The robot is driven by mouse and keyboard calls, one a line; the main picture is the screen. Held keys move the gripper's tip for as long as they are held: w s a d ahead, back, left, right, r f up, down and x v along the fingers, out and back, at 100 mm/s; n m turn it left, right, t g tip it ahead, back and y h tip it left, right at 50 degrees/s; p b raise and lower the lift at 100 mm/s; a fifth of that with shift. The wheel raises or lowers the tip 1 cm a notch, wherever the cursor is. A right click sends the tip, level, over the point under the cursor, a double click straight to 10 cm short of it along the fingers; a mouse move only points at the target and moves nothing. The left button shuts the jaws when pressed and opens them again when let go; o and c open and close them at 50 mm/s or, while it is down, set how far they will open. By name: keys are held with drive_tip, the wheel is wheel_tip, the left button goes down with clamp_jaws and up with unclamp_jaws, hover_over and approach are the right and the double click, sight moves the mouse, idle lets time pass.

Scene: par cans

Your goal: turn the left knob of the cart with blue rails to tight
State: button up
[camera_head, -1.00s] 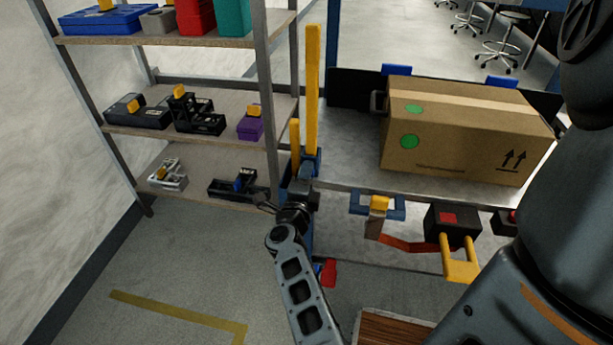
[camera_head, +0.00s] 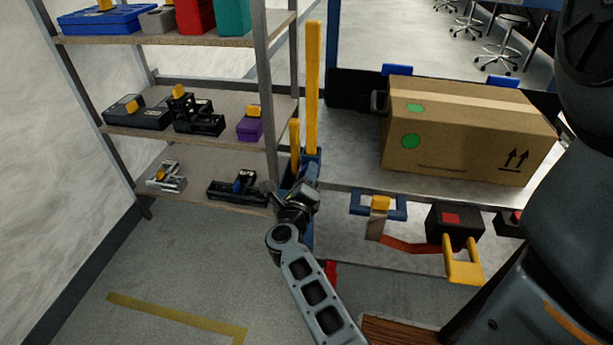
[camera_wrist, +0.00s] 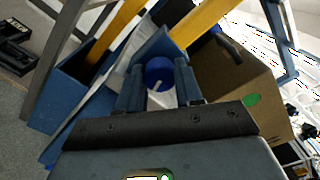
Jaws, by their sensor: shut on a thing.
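The cart (camera_head: 345,165) with blue corner parts and yellow uprights stands right of the shelf. A round blue knob (camera_wrist: 159,71) shows in the wrist view, between the two fingers of my gripper (camera_wrist: 158,86). My gripper is shut on it, one finger on each side. In the head view my gripper (camera_head: 306,188) is at the cart's left front corner, and my wrist hides the knob there. I cannot read any mark for how tight the knob is.
A large cardboard box (camera_head: 460,135) sits on the cart's top. Below are a black box with a yellow handle (camera_head: 462,260) and other parts. A shelf rack (camera_head: 150,140) with several items stands close on the left. Floor is open at lower left.

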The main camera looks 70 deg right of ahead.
drive_tip(key=shift+s+f, duration=0.1)
drive_tip(key=shift+s, duration=0.05)
drive_tip(key=o, duration=1)
drive_tip(key=shift+o, duration=0.2)
drive_tip(key=shift+a, duration=0.1)
drive_tip(key=a, duration=0.7)
drive_tip(key=shift+s+a, duration=0.25)
